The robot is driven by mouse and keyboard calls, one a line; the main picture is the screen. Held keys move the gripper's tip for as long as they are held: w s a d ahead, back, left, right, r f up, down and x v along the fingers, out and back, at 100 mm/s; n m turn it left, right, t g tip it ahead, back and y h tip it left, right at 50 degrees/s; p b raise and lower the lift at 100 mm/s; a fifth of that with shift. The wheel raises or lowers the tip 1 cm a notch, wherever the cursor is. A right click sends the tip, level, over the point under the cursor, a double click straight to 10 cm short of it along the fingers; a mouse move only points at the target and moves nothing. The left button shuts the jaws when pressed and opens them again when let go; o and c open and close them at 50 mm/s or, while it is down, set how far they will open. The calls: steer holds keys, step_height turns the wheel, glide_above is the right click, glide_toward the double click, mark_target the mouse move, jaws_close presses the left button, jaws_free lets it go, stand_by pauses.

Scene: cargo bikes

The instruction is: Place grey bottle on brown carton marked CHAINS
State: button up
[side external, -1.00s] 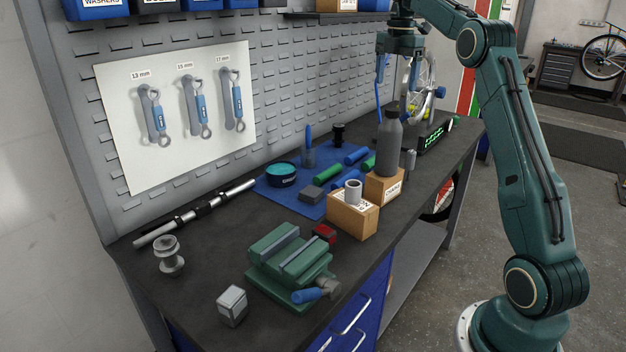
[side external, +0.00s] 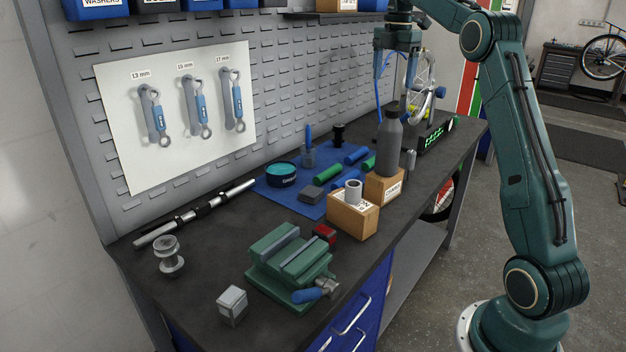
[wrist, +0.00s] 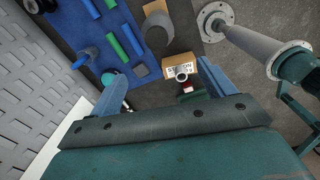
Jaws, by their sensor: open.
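A dark grey bottle (side external: 388,145) stands upright on a small brown carton (side external: 376,192) near the right edge of the bench in the side view. The print on that carton's label is too small to read with certainty. My gripper (side external: 393,76) is open and empty, above and slightly behind the bottle, clear of it. In the wrist view, both fingers of my gripper (wrist: 163,75) are spread apart with nothing held between them. I cannot make out the bottle for certain in the wrist view.
A second brown carton (side external: 352,221) with a grey ring (side external: 353,192) on top stands just in front. A green vise (side external: 290,262) and red block (side external: 324,233) are nearer. A blue mat (side external: 275,187) holds several cylinders.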

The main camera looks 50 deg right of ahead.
steer(key=s+a+r+m+t, duration=0.1)
steer(key=s+a+m, duration=0.3)
steer(key=a, duration=0.6)
steer(key=s+a+r+m+t, duration=0.15)
steer(key=s+a+m, duration=0.25)
steer(key=a, duration=0.7)
steer(key=s+a+f+m+t, duration=0.1)
steer(key=s+a+f+m, duration=0.2)
steer(key=s+a+f, duration=0.2)
steer(key=s+a+f+m+t, duration=0.2)
steer(key=s+a+f+m, duration=0.2)
steer(key=s, duration=0.7)
step_height(320, 180, down, 3)
steer(key=a, duration=0.2)
steer(key=shift+a+r+m, duration=0.15)
steer(key=shift+a+m, duration=0.15)
